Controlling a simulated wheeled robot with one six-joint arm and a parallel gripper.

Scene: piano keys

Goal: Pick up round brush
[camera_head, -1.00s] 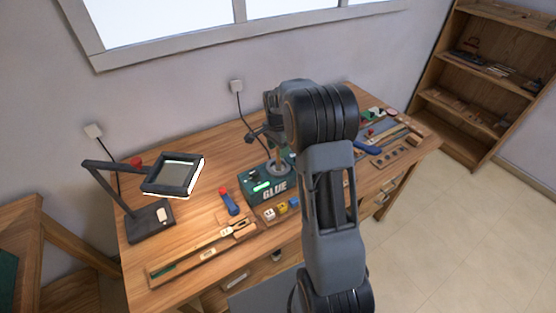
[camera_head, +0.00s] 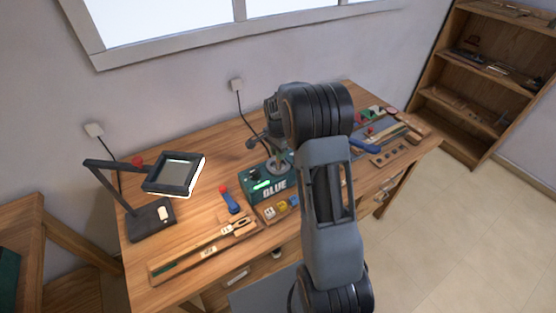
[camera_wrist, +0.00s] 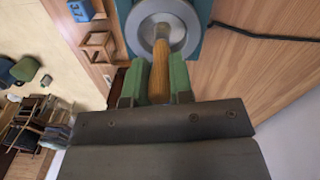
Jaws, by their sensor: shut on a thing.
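The round brush (camera_wrist: 160,70) shows in the wrist view as a wooden handle between the two green fingers of my gripper (camera_wrist: 159,82). My gripper is shut on this handle. The brush's far end reaches down into the round metal opening of the glue pot (camera_wrist: 146,20); its bristles are hidden there. In the head view my gripper (camera_head: 277,143) is over the green glue pot (camera_head: 262,187), which is marked GLUE and has a lit display. My arm hides part of the bench behind it.
The pot stands on a wooden workbench (camera_head: 190,215). A magnifier lamp (camera_head: 172,176) stands at the left. Tools (camera_head: 365,145) lie at the right.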

